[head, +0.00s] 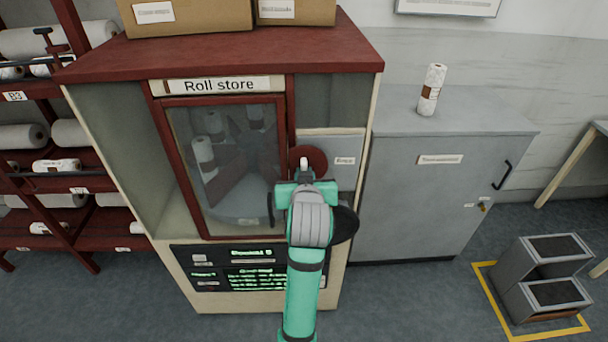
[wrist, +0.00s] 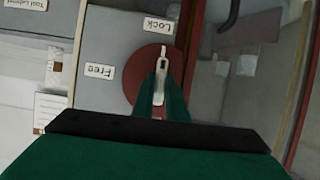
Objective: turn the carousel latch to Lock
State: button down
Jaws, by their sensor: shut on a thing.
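The carousel latch is a dark red disc (head: 314,157) on the grey panel right of the Roll store door. In the wrist view the disc (wrist: 136,72) carries a pale lever (wrist: 163,64), and my gripper (wrist: 160,88) is shut on it. The lever's tip points up in that view, close to the right end of the "Lock" label (wrist: 157,25). The "Free" label (wrist: 99,71) is left of the disc there. In the head view my gripper (head: 305,176) is in front of the disc and hides its lower part and the Lock label.
The glass door (head: 230,150) of the Roll store is shut, with white rolls behind it. A grey cabinet (head: 450,190) stands to the right with a wrapped roll (head: 431,90) on top. A grey step (head: 545,275) is on the floor at right. Shelves with rolls stand at left.

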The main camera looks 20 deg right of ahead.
dwell(0.4)
jog(key=c, duration=1.8)
grip_release()
jog(key=shift+o, duration=0.2)
jog(key=v, duration=1)
jog(key=shift+s, duration=0.35)
jog(key=shift+r, duration=0.2)
jog(key=shift+f, duration=0.15)
